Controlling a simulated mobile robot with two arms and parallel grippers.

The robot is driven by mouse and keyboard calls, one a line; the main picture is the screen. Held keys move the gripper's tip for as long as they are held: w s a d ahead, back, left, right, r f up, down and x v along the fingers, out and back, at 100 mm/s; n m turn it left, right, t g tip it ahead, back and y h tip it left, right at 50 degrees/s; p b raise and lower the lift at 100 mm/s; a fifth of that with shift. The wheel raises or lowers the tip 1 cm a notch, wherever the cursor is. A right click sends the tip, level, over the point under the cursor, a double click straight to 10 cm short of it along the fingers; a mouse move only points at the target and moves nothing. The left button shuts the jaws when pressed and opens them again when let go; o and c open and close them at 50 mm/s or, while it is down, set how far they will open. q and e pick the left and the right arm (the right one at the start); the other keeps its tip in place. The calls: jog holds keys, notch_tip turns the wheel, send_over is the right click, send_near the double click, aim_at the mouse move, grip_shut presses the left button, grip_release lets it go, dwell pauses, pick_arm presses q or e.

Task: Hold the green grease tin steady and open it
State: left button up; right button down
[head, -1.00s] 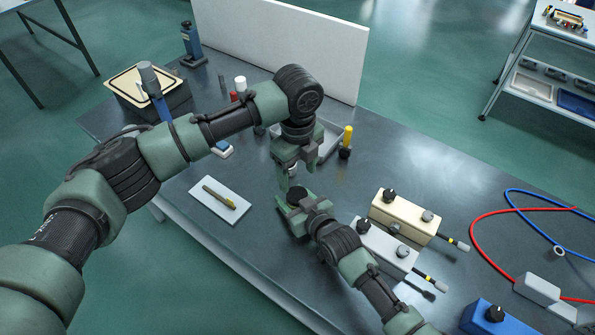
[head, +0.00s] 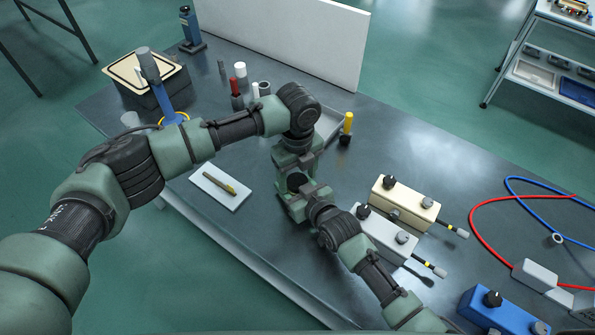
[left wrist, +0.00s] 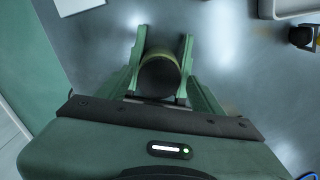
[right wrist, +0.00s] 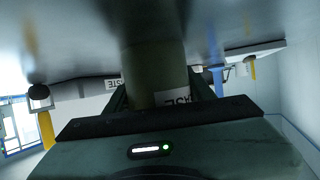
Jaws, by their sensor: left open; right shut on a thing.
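The green grease tin (right wrist: 155,65) stands upright in my right gripper (right wrist: 160,92), which is shut on its side. Part of a label shows low on it in the right wrist view. In the left wrist view its dark round top (left wrist: 160,77) lies between the fingers of my left gripper (left wrist: 164,40). The left gripper is open, one finger on each side of the top; I cannot tell whether they touch it. In the head view the tin's dark top (head: 297,182) shows just below the left gripper, and the right gripper (head: 302,197) comes from the lower right.
A white plate with a pen-like tool (head: 220,188) lies left of the tin. A beige box (head: 404,204) and a grey box (head: 386,234) with knobs stand to the right, close to my right arm. A yellow-topped item (head: 347,128) stands behind.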

pick_arm(q)
grip_shut()
jog(key=n, duration=0.2)
jog(key=shift+n, duration=0.4)
jog(key=n, duration=0.4)
jog(key=shift+w, duration=0.1)
jog(key=shift+o, duration=0.3)
grip_release()
